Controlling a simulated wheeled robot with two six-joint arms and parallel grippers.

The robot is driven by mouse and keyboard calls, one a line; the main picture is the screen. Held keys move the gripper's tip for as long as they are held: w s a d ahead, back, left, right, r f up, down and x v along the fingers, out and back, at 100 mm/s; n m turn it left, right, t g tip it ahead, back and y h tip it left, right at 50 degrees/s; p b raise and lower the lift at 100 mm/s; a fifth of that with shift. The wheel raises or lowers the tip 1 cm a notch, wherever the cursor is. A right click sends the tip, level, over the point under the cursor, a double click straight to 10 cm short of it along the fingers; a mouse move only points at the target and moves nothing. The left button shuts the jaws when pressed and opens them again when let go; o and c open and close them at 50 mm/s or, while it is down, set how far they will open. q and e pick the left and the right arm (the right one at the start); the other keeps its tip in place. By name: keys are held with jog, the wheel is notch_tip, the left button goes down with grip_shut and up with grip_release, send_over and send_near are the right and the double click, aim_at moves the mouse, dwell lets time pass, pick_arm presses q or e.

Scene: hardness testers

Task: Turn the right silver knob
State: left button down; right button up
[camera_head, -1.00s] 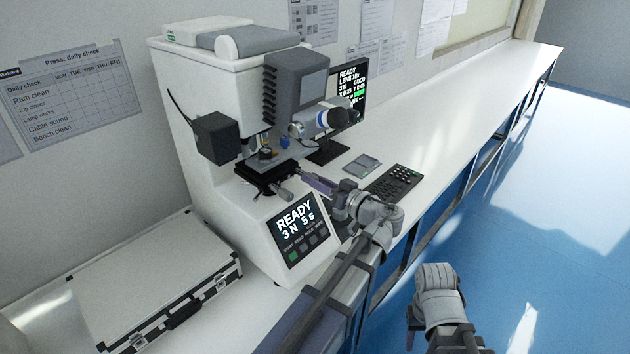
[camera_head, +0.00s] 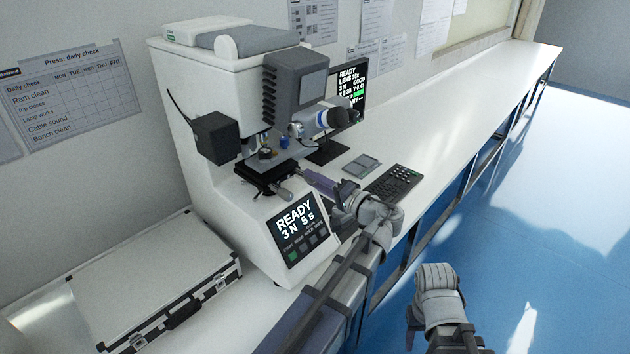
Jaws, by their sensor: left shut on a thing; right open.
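The hardness tester (camera_head: 225,110) is white and stands on the bench. Its dark specimen stage (camera_head: 258,172) sits under the lens head. A silver knob (camera_head: 279,194) sticks out at the stage's front. The right silver knob, at the stage's right side, is mostly hidden by my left gripper (camera_head: 306,175). That gripper reaches in from the right, its purple-grey fingers shut at the knob's place; the contact itself is too small to see clearly. My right gripper (camera_head: 411,328) hangs low over the blue floor, away from the tester, open, its fingers only partly visible.
A monitor (camera_head: 350,82), a small grey device (camera_head: 362,166) and a black keypad (camera_head: 393,183) stand to the right. A silver case (camera_head: 150,275) lies at left. The far bench is clear.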

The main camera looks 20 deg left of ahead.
pick_arm(q)
jog(key=m, duration=1.3)
jog(key=shift+s+f+m, duration=0.1)
jog(key=shift+m, duration=0.3)
jog(key=m, duration=1.3)
jog(key=shift+s, duration=0.1)
jog(key=shift+m, duration=0.4)
jog(key=c, duration=0.6)
grip_release()
jog(key=shift+d, duration=0.1)
